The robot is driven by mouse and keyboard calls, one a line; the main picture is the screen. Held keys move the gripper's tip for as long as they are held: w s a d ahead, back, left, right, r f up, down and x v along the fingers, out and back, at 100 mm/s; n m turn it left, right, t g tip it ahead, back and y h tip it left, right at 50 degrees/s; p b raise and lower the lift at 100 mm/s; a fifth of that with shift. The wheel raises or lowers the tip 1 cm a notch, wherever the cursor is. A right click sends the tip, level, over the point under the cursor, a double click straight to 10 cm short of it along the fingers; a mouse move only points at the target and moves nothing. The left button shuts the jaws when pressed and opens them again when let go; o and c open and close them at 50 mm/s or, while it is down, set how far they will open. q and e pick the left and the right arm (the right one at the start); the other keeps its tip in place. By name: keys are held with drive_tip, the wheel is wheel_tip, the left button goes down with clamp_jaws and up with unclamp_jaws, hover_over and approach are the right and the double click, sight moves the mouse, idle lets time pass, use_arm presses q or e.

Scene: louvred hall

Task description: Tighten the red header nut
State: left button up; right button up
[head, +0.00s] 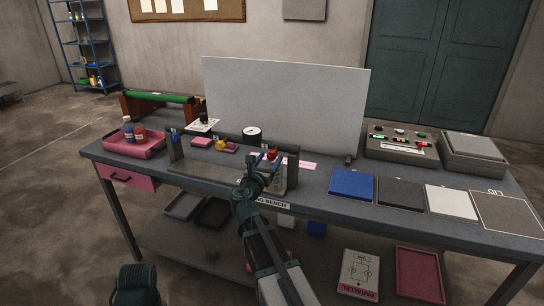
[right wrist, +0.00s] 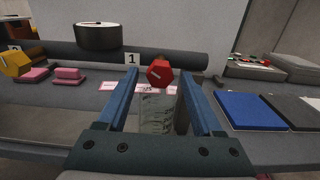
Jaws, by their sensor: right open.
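The red header nut (right wrist: 160,72) is a hexagonal piece at the front of a dark horizontal pipe (right wrist: 185,58), beside a white label marked 1 (right wrist: 132,58). It also shows as a small red spot in the head view (head: 272,153). My right gripper (head: 265,160) is open, its blue fingers pointing toward the pipe. In the right wrist view the nut appears between the fingertips (right wrist: 160,78); whether it lies within their reach or just beyond is unclear.
A yellow hexagonal piece (right wrist: 14,63) and pink blocks (right wrist: 68,75) are to the left. A blue pad (head: 351,184) and a control box (head: 400,146) are to the right. A pale panel (head: 285,100) rises behind.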

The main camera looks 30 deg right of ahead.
drive_tip(key=shift+w+d, duration=0.25)
drive_tip(key=shift+d, duration=0.05)
drive_tip(key=shift+x, duration=0.8)
drive_tip(key=shift+c, duration=0.3)
clamp_jaws()
idle(0.7)
